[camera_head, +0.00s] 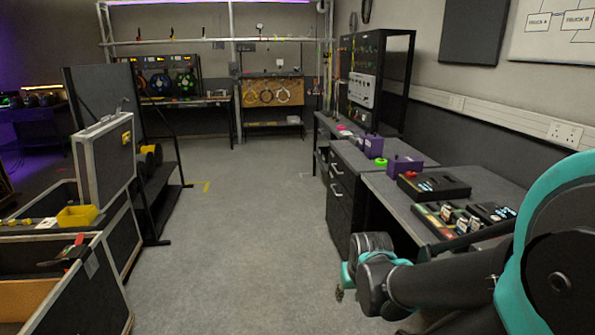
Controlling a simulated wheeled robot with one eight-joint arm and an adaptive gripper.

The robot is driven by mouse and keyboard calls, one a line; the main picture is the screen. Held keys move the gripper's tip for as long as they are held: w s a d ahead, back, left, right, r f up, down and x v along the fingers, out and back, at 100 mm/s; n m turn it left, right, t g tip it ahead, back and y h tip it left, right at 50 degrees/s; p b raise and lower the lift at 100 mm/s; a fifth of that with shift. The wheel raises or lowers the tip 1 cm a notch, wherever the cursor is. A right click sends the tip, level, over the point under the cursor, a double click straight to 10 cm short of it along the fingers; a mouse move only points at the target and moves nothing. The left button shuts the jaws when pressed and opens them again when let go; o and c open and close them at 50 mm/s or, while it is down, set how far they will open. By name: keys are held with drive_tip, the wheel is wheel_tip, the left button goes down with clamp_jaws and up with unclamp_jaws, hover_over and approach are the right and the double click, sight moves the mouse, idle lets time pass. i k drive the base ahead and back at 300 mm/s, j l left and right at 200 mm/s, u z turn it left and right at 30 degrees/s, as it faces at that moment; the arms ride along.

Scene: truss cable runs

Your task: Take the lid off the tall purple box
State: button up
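Two purple boxes stand on the workbench run along the right wall. The farther one (373,146) looks narrow and upright, and is probably the tall purple box. The nearer purple box (402,164) looks lower and wider. Both have a small dark knob or fitting near the top, but they are too small to make out a lid seam. My arm reaches in from the lower right, with its bent end beside the near bench and well short of both boxes. I cannot make out my gripper's fingers.
A green ring (381,161) lies beside the purple boxes. A black case (434,186) and several small devices sit on the near bench (385,187). A drawer cabinet (340,201) stands under the boxes. Open flight cases (108,165) line the left. The middle floor (250,225) is clear.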

sight(373, 148)
drive_tip(key=i+j+z, duration=0.1)
drive_tip(key=i, duration=1.75)
drive_tip(key=i+j+z, duration=0.1)
drive_tip(key=i+z, duration=0.2)
drive_tip(key=i+j+z, duration=0.3)
drive_tip(key=i, duration=0.15)
drive_tip(key=i+j+z, duration=0.3)
drive_tip(key=i+l, duration=0.1)
